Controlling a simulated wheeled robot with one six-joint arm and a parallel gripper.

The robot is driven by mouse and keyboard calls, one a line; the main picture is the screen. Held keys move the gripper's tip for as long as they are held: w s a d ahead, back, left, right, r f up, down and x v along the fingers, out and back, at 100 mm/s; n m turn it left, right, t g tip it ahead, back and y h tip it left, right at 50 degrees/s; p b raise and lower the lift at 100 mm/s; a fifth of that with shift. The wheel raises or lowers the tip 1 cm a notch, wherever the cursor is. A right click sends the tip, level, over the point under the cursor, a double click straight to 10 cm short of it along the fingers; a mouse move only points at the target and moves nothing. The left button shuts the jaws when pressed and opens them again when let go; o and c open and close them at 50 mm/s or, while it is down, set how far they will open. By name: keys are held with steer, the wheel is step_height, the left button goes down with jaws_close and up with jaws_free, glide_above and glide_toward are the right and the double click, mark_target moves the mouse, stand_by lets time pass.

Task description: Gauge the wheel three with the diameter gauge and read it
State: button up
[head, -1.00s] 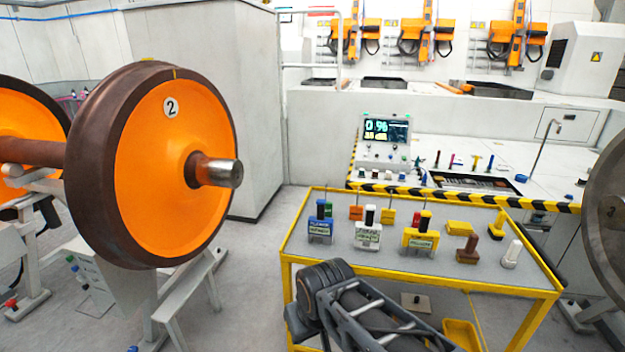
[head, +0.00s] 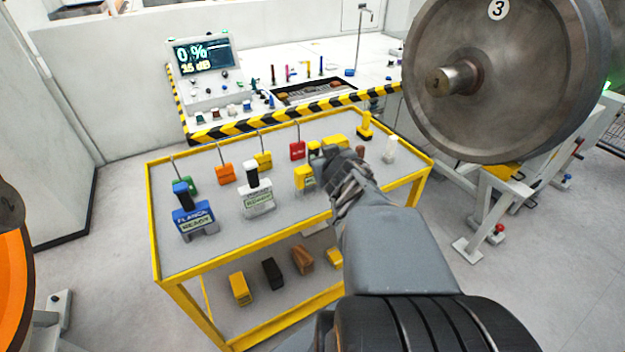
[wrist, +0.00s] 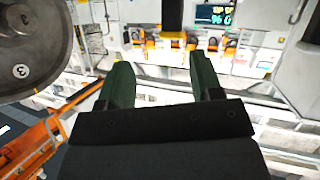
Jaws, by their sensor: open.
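Wheel three (head: 500,85) is a bare grey wheel with a "3" plate and a stub axle, at the upper right; its edge also shows in the wrist view (wrist: 28,45). On the yellow-framed table stand a blue gauge (head: 193,220) labelled "Flangia", a white gauge (head: 257,203) with a black handle and a yellow gauge (head: 304,178). I cannot read which is the diameter gauge. My gripper (head: 335,165) is over the table beside the yellow gauge, partly covering it. In the wrist view its green fingers (wrist: 163,80) are apart with nothing visibly held.
The table (head: 160,285) has several coloured tags, blocks and a lower shelf with more blocks. Behind it is a console with a display (head: 203,54) and a striped edge. A wheel stand (head: 490,215) is at the right.

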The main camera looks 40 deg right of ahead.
steer(key=shift+w+d+f+n+t+y+p, duration=0.3)
steer(key=shift+w+d+f+y+p, duration=0.3)
steer(key=shift+w+f, duration=0.8)
steer(key=shift+w+d+f+n+t+y+p, duration=0.35)
steer(key=shift+w+f+y, duration=0.5)
steer(key=shift+w, duration=1)
steer(key=shift+w+d+f+n+t+y+p, duration=0.15)
steer(key=shift+w+d+f+t+y+p, duration=0.4)
steer(key=shift+w+f, duration=0.85)
steer(key=shift+w+r, duration=0.2)
steer(key=shift+r, duration=0.05)
jaws_close()
